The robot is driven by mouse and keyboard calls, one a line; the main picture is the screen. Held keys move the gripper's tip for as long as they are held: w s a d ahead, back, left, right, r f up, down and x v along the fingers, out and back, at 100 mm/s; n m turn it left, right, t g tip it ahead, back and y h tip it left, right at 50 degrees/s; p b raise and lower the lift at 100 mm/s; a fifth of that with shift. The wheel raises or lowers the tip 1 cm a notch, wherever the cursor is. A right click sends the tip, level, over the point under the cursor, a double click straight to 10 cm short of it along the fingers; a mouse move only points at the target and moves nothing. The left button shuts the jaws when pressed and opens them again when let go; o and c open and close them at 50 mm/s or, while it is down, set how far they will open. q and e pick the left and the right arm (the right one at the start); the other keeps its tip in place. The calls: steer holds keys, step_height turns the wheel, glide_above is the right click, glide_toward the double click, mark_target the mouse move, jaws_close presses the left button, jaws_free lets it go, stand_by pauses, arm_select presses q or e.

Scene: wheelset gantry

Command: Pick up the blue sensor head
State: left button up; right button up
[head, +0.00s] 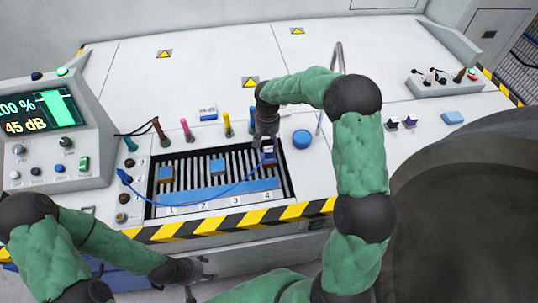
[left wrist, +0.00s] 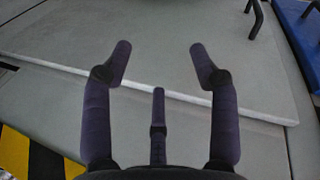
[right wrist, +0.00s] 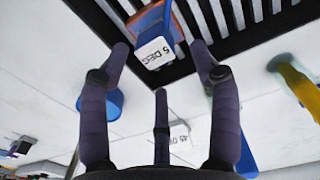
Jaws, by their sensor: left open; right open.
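A small blue block (head: 268,159) stands at the right end of the dark slatted bed, by number 4. In the right wrist view this blue block (right wrist: 148,27), with a white "5 DEG" face and an orange-brown part behind it, shows between the fingertips. My right gripper (head: 266,142) is open just above it; I cannot tell whether the fingers touch it. I cannot tell which is the sensor head. My left gripper (head: 203,277) is open and empty, low in front of the console.
A thin blue cable (head: 190,206) loops over the slatted bed (head: 288,186). Coloured upright pens (head: 186,129) line its back edge. A blue round cap (head: 302,139) stands to its right. A display console (head: 45,120) is at left. The back panel is clear.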

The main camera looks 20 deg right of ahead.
mark_target(269, 149)
steer(key=f+b, duration=0.1)
steer(key=f, duration=0.3)
steer(key=f+b, duration=0.1)
steer(key=f, duration=0.1)
steer(key=shift+s+d+b, duration=0.1)
steer(key=shift+s+b, duration=0.15)
steer(key=shift+b, duration=0.1)
steer(key=shift+r, duration=0.1)
jaws_close()
